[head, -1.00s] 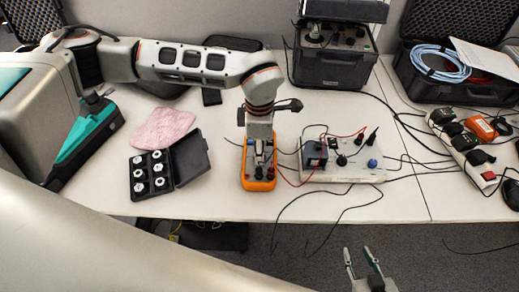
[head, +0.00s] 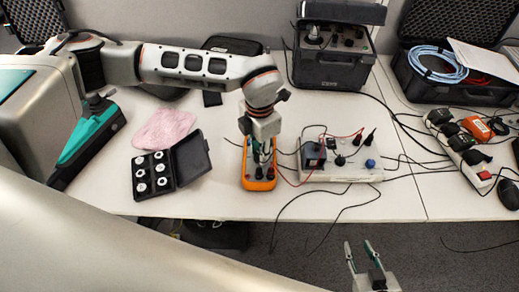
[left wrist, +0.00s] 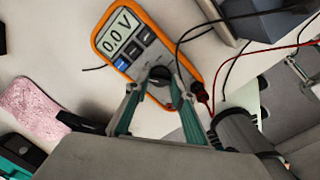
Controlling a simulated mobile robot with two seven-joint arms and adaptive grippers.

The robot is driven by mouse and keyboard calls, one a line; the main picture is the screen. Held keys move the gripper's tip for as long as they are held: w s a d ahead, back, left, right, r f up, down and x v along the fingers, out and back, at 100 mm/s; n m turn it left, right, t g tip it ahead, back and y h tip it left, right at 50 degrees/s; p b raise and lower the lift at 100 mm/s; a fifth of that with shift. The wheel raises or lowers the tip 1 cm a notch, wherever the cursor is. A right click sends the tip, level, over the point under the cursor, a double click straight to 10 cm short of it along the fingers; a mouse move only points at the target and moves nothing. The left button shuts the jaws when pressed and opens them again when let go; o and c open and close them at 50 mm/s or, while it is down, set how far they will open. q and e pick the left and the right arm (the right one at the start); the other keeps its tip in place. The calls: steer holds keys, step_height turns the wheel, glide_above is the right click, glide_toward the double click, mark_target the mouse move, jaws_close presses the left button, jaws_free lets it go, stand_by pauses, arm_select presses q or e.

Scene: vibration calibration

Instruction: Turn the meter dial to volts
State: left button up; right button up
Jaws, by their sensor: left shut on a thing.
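The orange multimeter (head: 259,184) lies on the table, and it also shows in the left wrist view (left wrist: 103,35). Its display (left wrist: 121,30) reads 0.0 V. The black round dial (left wrist: 159,76) sits below the buttons. My left gripper (head: 262,158) is over the meter, pointing down. In the left wrist view its green-lined fingers (left wrist: 157,80) are on either side of the dial and shut on it. The dial's pointer mark is too small to read. My right gripper (head: 361,247) is open and empty, in front of the table edge.
A black case of white weights (head: 153,172) lies left of the meter. A white board (head: 345,172) with a dark block stands close on its right. Red and black leads (head: 291,181) run from the meter. A power strip (head: 463,150) is further right.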

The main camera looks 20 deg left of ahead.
arm_select(q)
steer(key=shift+n, duration=0.6)
steer(key=o, duration=1.1)
step_height(320, 180, up, 12)
steer(key=shift+s, duration=0.1)
stand_by(0.3)
